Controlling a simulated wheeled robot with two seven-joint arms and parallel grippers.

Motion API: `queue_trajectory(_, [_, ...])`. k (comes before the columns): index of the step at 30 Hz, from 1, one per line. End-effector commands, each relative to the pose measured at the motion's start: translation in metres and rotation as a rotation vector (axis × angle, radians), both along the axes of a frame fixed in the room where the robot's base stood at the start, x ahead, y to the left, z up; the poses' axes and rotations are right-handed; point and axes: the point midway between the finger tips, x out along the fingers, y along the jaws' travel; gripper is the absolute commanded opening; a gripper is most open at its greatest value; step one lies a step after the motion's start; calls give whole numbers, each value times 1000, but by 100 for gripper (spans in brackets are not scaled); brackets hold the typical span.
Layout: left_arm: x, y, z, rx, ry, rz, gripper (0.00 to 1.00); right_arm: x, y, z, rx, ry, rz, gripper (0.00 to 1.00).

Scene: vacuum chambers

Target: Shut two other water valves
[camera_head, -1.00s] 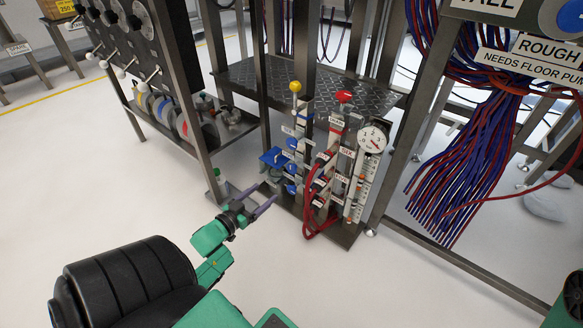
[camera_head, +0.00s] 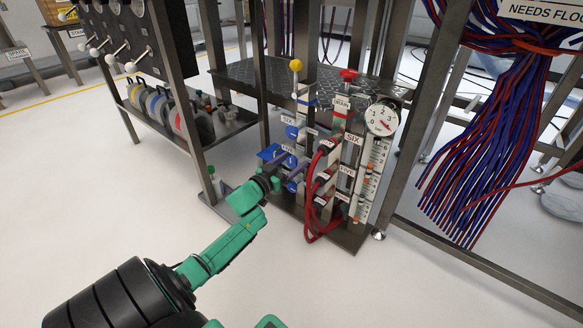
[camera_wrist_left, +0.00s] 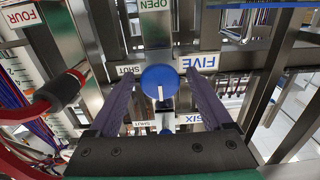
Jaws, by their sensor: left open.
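Blue round water valves sit on an upright manifold, one high (camera_head: 291,132) in the head view, others lower and partly hidden by my gripper. My left gripper (camera_head: 288,167) reaches the manifold from the front left. Labels OPEN, SHUT and FIVE surround that knob. Contact cannot be told. A second blue knob (camera_wrist_left: 165,131), near a SIX label, is mostly hidden by the gripper body. My right gripper is out of view.
Red hoses (camera_head: 318,190) hang just right of the blue valves. A round gauge (camera_head: 382,117) and a red-topped valve (camera_head: 348,75) stand beyond them. Steel posts (camera_head: 205,110) frame the manifold; a yellow-topped lever (camera_head: 296,66) rises above. The floor in front is clear.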

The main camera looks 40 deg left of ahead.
Motion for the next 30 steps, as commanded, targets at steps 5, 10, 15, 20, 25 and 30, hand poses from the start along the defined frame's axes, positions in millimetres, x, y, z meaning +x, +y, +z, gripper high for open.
queue_trajectory(5, [0, 0, 1, 0, 0, 0, 80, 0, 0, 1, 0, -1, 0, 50])
queue_trajectory(10, [0, 0, 1, 0, 0, 0, 15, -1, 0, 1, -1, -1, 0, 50])
queue_trajectory(15, [0, 0, 1, 2, 0, 0, 0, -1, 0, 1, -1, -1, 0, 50])
queue_trajectory(20, [0, 0, 1, 23, 0, 0, 0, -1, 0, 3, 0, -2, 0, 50])
queue_trajectory(25, [0, 0, 3, 86, 2, 0, 0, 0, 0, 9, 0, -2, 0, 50])
queue_trajectory(30, [0, -1, 3, 198, 3, 0, 0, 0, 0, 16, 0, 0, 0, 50])
